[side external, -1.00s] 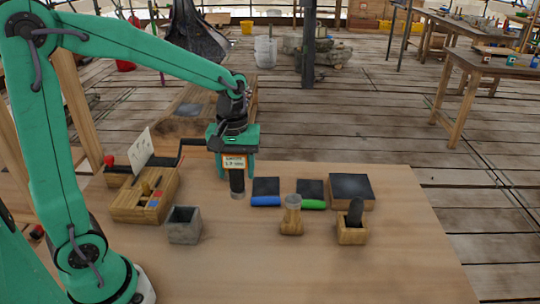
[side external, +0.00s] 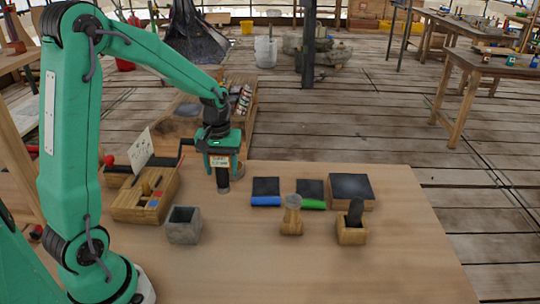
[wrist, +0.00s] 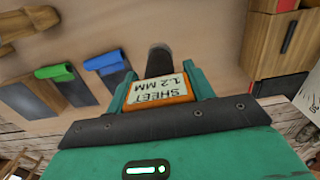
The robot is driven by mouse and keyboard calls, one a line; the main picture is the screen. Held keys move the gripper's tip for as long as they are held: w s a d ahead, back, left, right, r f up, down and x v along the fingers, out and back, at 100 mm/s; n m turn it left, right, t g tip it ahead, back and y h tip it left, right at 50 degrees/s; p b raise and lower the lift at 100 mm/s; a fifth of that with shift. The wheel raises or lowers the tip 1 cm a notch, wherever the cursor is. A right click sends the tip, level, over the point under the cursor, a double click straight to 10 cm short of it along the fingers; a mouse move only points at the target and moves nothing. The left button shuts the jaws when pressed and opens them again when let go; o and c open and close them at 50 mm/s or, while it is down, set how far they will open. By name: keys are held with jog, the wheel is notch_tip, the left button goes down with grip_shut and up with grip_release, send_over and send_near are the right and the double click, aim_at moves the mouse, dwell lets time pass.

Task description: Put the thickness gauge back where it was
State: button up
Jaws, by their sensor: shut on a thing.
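In the wrist view the green jaws (wrist: 158,90) stand on both sides of the label. A round wooden thing (side external: 240,170) shows partly behind the gauge; the gripper hides the rest. I cannot tell if the gauge's lower end touches the table.
A wooden box (side external: 143,206) with a card and crank is left; a grey open cup (side external: 184,226) stands in front.

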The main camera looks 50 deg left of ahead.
aim_at(221, 178)
jog(key=shift+w+a+f, duration=0.15)
jog(key=shift+a+f, duration=0.2)
jog(key=shift+a, duration=0.3)
jog(key=shift+f, duration=2)
jog(key=shift+f, duration=0.15)
jog(key=o, duration=1.2)
jog(key=shift+c, duration=0.2)
notch_tip(221, 178, up, 12)
jog(key=shift+r, duration=0.2)
jog(key=shift+d, duration=0.1)
